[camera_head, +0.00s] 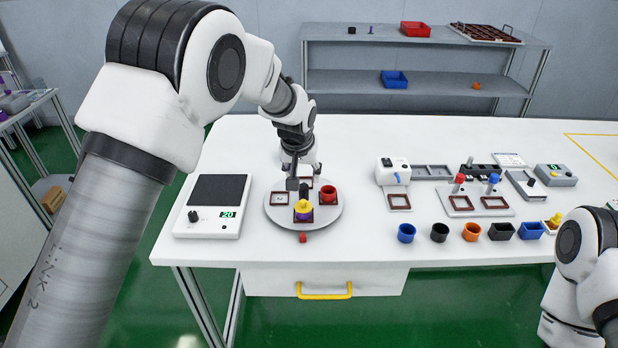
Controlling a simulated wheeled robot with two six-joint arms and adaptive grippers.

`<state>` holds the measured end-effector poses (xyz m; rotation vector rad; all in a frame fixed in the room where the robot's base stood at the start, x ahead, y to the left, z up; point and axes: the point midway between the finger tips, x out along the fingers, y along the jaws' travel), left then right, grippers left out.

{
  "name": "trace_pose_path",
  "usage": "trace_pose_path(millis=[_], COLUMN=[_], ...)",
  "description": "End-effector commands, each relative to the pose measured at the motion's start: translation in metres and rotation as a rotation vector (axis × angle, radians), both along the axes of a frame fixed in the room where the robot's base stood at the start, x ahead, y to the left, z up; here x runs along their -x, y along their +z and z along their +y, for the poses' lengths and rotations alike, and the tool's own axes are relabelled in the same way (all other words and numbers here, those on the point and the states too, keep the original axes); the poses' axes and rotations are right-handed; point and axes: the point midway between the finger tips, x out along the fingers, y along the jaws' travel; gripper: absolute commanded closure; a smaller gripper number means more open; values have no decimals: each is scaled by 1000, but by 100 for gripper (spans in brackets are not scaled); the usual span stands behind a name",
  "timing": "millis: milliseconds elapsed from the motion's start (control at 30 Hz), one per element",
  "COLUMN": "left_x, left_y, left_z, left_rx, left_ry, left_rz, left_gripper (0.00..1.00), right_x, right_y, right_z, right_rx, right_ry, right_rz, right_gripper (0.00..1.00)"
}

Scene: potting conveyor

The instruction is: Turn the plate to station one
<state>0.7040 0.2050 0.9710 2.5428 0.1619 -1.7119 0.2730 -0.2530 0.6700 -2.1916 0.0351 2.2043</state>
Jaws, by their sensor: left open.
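The round grey plate (326,218) lies on the white table, with several brown square frames on it. The front frame holds a purple piece (303,216) with a yellow top (303,205). The right frame holds a red cup (328,192). A small red block (302,238) sits at the plate's front edge. My left gripper (298,188) is open, pointing down over the back middle of the plate, and partly hides the back frame. Whether its fingers touch anything is unclear. My right arm shows at the lower right, but its gripper does not show.
A black-topped scale (217,190) stands left of the plate. To the right are a white device (392,170), a tray with red and blue knobs (476,204) and several small cups, including a blue one (406,233). The table between plate and cups is clear.

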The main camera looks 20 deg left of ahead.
Motion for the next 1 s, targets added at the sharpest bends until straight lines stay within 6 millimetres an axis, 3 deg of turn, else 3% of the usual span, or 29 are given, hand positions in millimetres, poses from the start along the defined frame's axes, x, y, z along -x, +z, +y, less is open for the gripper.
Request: trace_pose_path(millis=[333, 667, 800, 1000], left_x=[-22, -26, -26, -26], left_y=[-57, -66, -66, -66], left_z=[3, 4, 4, 4], left_rx=[0, 0, 0, 0], left_ry=[0, 0, 0, 0], left_rz=[2, 0, 0, 0], left_gripper=[48, 48, 98, 100], right_x=[0, 0, 0, 0], right_y=[8, 8, 8, 8], right_z=[0, 0, 0, 0], right_rx=[0, 0, 0, 0], right_ry=[0, 0, 0, 0], right_rz=[1, 1, 1, 1], right_gripper=[100, 100, 100, 100])
